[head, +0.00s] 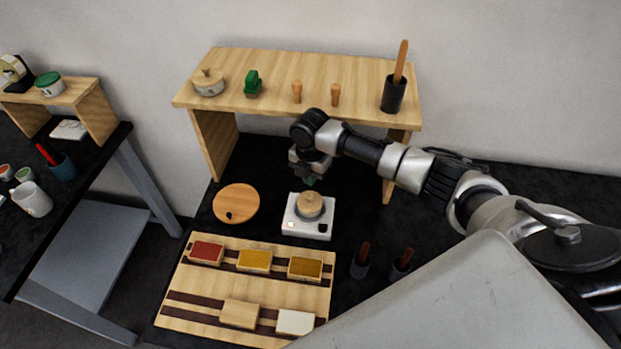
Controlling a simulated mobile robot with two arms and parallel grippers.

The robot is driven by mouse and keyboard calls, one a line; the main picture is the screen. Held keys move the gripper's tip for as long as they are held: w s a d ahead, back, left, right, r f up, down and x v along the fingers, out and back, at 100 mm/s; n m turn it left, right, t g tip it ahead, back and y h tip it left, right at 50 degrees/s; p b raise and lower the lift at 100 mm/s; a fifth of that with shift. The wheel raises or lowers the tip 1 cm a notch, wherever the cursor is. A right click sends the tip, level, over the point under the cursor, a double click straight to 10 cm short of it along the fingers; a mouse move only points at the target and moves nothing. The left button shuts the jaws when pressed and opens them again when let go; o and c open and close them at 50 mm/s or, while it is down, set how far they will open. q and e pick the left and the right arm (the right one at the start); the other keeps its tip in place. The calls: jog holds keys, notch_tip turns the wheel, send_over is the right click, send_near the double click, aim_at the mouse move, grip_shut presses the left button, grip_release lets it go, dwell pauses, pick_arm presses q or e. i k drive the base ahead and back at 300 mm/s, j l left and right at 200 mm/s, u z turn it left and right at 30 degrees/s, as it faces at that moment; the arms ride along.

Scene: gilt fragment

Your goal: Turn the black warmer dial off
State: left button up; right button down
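The warmer (297,230) is a small white box on the black table, with a round wooden-topped pot (310,204) on it. Its black dial (322,228) is on the right of the front part. A small pale, reddish-lit spot, seemingly a lamp, is at the front left. My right gripper (311,180) points down just behind and above the pot, apart from the dial. A small green patch shows at its tip; I cannot tell what it is, or whether the fingers are open. My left gripper is out of view.
A wooden shelf (270,95) with a pot, cactus, pegs and a black holder stands behind. A round wooden board (236,203) lies left of the warmer. A wooden rack (215,279) with coloured blocks is in front. Two dark cups with handled tools stand front right.

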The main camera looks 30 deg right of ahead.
aim_at(322, 228)
jog(key=k+j, duration=0.5)
jog(key=k, duration=0.2)
jog(key=k+j, duration=0.5)
jog(key=k, duration=0.15)
